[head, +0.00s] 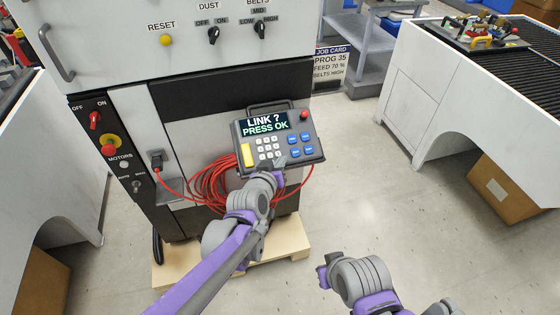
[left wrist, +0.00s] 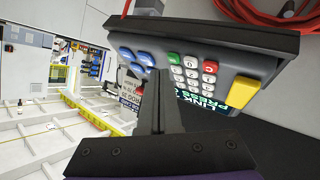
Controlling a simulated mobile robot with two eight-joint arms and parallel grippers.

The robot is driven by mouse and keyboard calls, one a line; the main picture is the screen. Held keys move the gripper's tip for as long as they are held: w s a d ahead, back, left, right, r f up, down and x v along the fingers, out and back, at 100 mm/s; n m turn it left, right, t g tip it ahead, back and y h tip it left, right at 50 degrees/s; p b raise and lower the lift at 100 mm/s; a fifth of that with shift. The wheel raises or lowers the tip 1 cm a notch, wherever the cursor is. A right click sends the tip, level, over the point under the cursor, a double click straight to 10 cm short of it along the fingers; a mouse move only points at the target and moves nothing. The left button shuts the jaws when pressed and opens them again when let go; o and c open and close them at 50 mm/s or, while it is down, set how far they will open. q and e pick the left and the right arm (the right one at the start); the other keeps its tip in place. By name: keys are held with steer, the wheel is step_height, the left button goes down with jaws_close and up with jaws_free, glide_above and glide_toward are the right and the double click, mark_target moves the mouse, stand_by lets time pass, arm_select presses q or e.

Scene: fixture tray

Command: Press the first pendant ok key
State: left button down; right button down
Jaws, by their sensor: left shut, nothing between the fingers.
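The grey pendant (head: 314,150) hangs on the front of the machine. Its screen (head: 265,122) reads "LINK ? PRESS OK". In the left wrist view the pendant (left wrist: 225,42) shows a green key (left wrist: 173,57), a red key (left wrist: 211,66), white number keys (left wrist: 192,73), blue keys (left wrist: 127,54) and a yellow key (left wrist: 242,92). Key lettering is too small to read. My left gripper (head: 279,168) is shut and empty at the pendant's lower edge; its fingertips (left wrist: 158,76) appear close to the green and blue keys. Contact cannot be told. My right gripper (head: 323,271) is low, away from the pendant.
The machine's front carries a yellow reset button (head: 166,40) and switches. A red cable (head: 208,185) is coiled left of the pendant, beside my left arm. A wooden pallet (head: 285,250) lies below. A conveyor (head: 420,85) stands right, with open floor between.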

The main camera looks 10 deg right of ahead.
arm_select(q)
steer(key=shift+w+f, duration=0.1)
stand_by(0.3)
steer(key=shift+w+f+b, duration=0.15)
steer(key=shift+f+b, duration=0.15)
steer(key=shift+w+f, duration=0.15)
steer(key=shift+f, duration=0.1)
stand_by(0.6)
steer(key=shift+r, duration=0.1)
steer(key=shift+s+r+p, duration=0.3)
steer(key=shift+s+r, duration=0.1)
steer(key=shift+r, duration=0.2)
steer(key=r+p, duration=0.1)
steer(key=s+r+p, duration=0.1)
steer(key=r, duration=0.1)
steer(key=s+r+p, duration=0.1)
steer(key=shift+s+r, duration=0.15)
steer(key=shift+s, duration=0.1)
stand_by(0.3)
stand_by(0.6)
